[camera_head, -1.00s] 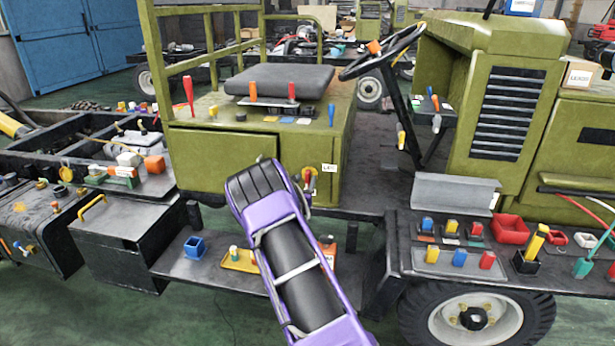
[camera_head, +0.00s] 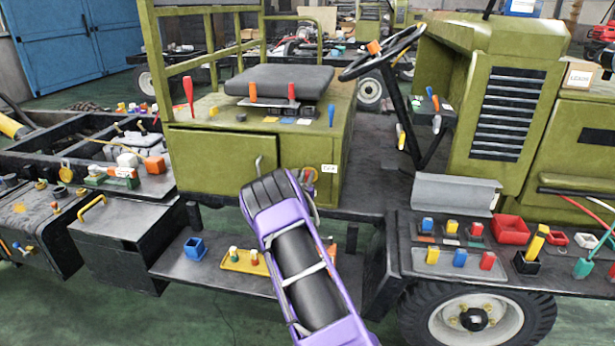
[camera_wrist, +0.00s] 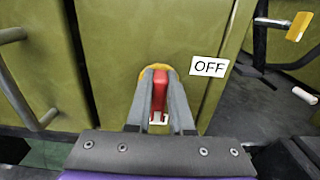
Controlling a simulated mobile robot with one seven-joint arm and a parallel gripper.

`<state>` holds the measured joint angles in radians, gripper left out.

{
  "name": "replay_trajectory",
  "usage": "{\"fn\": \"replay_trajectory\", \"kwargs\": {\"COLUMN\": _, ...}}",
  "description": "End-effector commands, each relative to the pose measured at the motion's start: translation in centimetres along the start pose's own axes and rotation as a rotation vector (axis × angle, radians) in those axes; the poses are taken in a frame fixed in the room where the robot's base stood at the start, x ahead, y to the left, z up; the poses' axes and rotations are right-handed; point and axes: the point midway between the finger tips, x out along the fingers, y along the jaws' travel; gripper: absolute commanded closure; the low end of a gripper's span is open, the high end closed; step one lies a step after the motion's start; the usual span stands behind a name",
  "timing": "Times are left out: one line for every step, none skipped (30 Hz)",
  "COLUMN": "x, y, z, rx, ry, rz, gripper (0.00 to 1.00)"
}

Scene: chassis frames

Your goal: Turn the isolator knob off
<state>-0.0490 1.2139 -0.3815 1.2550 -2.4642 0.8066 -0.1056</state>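The isolator knob (camera_wrist: 159,92) shows in the wrist view as an upright red handle on a round yellow base. It sits on the olive-green panel beneath the seat. A white label reading OFF (camera_wrist: 209,67) is to its right; the label also shows small in the head view (camera_head: 328,170). My gripper (camera_wrist: 161,82) has one grey finger on each side of the red handle. The fingers look closed against it. In the head view my purple arm reaches to the panel and hides most of the gripper and knob.
A curved grey handle (camera_wrist: 15,85) sticks out left of the knob. The steering wheel (camera_head: 382,52) and floor opening are to the right. A step with a blue box (camera_head: 194,248) and a yellow tray (camera_head: 243,262) lies below.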

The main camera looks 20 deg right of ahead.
Motion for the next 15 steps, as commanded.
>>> {"fn": "replay_trajectory", "kwargs": {"x": 0.0, "y": -0.02, "z": 0.01, "rx": 0.0, "ry": 0.0, "rz": 0.0, "gripper": 1.0}}
{"fn": "replay_trajectory", "kwargs": {"x": 0.0, "y": -0.02, "z": 0.01, "rx": 0.0, "ry": 0.0, "rz": 0.0, "gripper": 1.0}}
{"fn": "replay_trajectory", "kwargs": {"x": 0.0, "y": -0.02, "z": 0.01, "rx": 0.0, "ry": 0.0, "rz": 0.0, "gripper": 1.0}}
{"fn": "replay_trajectory", "kwargs": {"x": 0.0, "y": -0.02, "z": 0.01, "rx": 0.0, "ry": 0.0, "rz": 0.0, "gripper": 1.0}}
{"fn": "replay_trajectory", "kwargs": {"x": 0.0, "y": -0.02, "z": 0.01, "rx": 0.0, "ry": 0.0, "rz": 0.0, "gripper": 1.0}}
{"fn": "replay_trajectory", "kwargs": {"x": 0.0, "y": -0.02, "z": 0.01, "rx": 0.0, "ry": 0.0, "rz": 0.0, "gripper": 1.0}}
{"fn": "replay_trajectory", "kwargs": {"x": 0.0, "y": -0.02, "z": 0.01, "rx": 0.0, "ry": 0.0, "rz": 0.0, "gripper": 1.0}}
{"fn": "replay_trajectory", "kwargs": {"x": 0.0, "y": -0.02, "z": 0.01, "rx": -0.001, "ry": 0.0, "rz": 0.0, "gripper": 1.0}}
{"fn": "replay_trajectory", "kwargs": {"x": -0.01, "y": -0.01, "z": 0.0, "rx": -0.003, "ry": 0.0, "rz": 0.0, "gripper": 1.0}}
{"fn": "replay_trajectory", "kwargs": {"x": -0.01, "y": 0.0, "z": -0.01, "rx": -0.006, "ry": 0.0, "rz": 0.0, "gripper": 1.0}}
{"fn": "replay_trajectory", "kwargs": {"x": -0.01, "y": 0.0, "z": -0.01, "rx": -0.01, "ry": 0.0, "rz": 0.0, "gripper": 1.0}}
{"fn": "replay_trajectory", "kwargs": {"x": 0.0, "y": 0.02, "z": -0.02, "rx": -0.017, "ry": -0.001, "rz": 0.0, "gripper": 1.0}}
{"fn": "replay_trajectory", "kwargs": {"x": 0.0, "y": 0.03, "z": -0.02, "rx": -0.024, "ry": -0.001, "rz": 0.0, "gripper": 1.0}}
{"fn": "replay_trajectory", "kwargs": {"x": 0.0, "y": 0.04, "z": -0.03, "rx": -0.033, "ry": -0.001, "rz": 0.0, "gripper": 1.0}}
{"fn": "replay_trajectory", "kwargs": {"x": 0.0, "y": 0.08, "z": -0.04, "rx": -0.048, "ry": -0.002, "rz": 0.0, "gripper": 1.0}}
